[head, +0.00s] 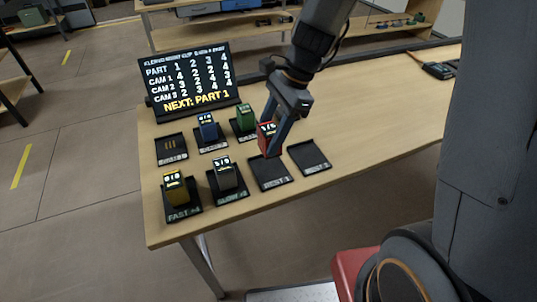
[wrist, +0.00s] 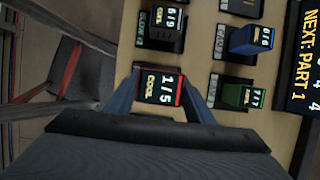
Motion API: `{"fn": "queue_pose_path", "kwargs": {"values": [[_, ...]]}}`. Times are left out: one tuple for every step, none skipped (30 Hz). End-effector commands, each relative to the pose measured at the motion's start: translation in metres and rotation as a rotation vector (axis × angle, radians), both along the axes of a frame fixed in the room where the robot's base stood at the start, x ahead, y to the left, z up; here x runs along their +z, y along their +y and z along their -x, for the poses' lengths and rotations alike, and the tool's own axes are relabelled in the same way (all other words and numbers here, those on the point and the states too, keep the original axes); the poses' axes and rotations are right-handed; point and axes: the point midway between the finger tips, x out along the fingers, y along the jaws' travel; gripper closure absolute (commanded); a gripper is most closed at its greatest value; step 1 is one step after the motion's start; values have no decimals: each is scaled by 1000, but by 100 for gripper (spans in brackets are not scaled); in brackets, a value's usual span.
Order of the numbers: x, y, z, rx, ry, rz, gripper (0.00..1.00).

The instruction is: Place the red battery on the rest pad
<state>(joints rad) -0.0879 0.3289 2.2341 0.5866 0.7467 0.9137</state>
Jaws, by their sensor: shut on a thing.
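The red battery (head: 268,139) is between the fingers of my gripper (head: 275,127), which is shut on it. In the head view it is just above or at the far edge of the left rest pad (head: 271,174); I cannot tell if it touches. The wrist view shows the red battery (wrist: 161,87) with a display reading 1/5 and COOL, one finger on each side. A second black rest pad (head: 309,156) lies to the right and is empty.
A yellow battery (head: 174,189), a black battery (head: 226,174), a blue battery (head: 209,130) and a green battery (head: 245,117) stand on pads to the left. An empty pad (head: 171,149) lies before the sign board (head: 190,81). The table's right side is mostly clear.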

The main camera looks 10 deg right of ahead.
Motion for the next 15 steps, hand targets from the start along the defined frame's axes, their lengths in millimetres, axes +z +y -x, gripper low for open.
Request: {"fn": "queue_pose_path", "kwargs": {"values": [[-9,0,1,1,4,0,84],[-14,0,1,1,4,0,84],[-19,0,0,0,2,1,84],[-22,0,1,1,3,1,84],[-25,0,0,2,2,1,84],[-27,0,0,3,1,0,84],[-28,0,0,2,0,0,84],[-30,0,0,2,0,0,84],[-33,0,0,2,0,0,84],[-35,0,0,3,1,0,84],[-39,0,0,2,3,0,84],[-44,0,1,2,3,1,84],[-48,-1,1,3,3,2,84],[-53,0,1,2,3,1,84],[-59,0,1,2,3,0,84]]}}
